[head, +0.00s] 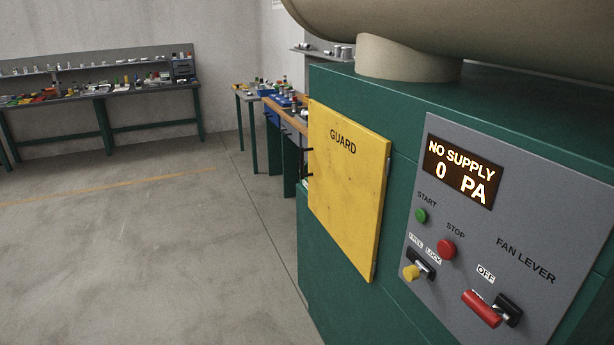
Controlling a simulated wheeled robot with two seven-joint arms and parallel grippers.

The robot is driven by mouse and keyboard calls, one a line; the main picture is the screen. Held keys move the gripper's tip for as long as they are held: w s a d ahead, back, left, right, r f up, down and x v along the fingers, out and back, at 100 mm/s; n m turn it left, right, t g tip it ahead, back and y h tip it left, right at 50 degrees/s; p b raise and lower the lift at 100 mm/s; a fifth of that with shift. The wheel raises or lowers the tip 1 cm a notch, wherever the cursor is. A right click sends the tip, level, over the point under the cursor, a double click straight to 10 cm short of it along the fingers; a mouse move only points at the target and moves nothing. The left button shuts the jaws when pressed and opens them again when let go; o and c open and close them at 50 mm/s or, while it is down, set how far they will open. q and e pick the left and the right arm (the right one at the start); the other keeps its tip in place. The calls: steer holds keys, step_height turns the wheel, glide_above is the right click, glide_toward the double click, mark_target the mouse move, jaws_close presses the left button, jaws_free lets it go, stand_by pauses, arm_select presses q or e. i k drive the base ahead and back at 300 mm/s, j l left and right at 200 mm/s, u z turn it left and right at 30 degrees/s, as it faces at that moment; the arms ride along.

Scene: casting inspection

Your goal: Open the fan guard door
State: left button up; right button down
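The fan guard door is a yellow panel marked GUARD (346,185) on the left part of the green cabinet (340,275). It seems to lie nearly flat against the cabinet front; I cannot tell whether there is a small gap. Small dark bars (309,150) stick out at its left edge. Hinge-like parts show along its right edge. A yellow-knobbed latch lever (411,272) sits under the words FREE and LOCK, with its knob toward the FREE side. The red fan lever (482,308) is by the OFF label. Neither of my grippers is in view.
The grey control panel (540,210) has a display (461,172) reading NO SUPPLY 0 PA, a green START button (421,215) and a red STOP button (446,249). A large beige duct (480,25) is on top. Cluttered benches stand behind. The floor at left is clear.

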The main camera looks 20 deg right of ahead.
mark_target(348, 163)
steer(key=i+l, duration=0.1)
steer(key=i, duration=0.3)
steer(key=i+l, duration=0.1)
steer(key=i, duration=0.35)
steer(key=z, duration=1.35)
steer(key=i+j, duration=0.05)
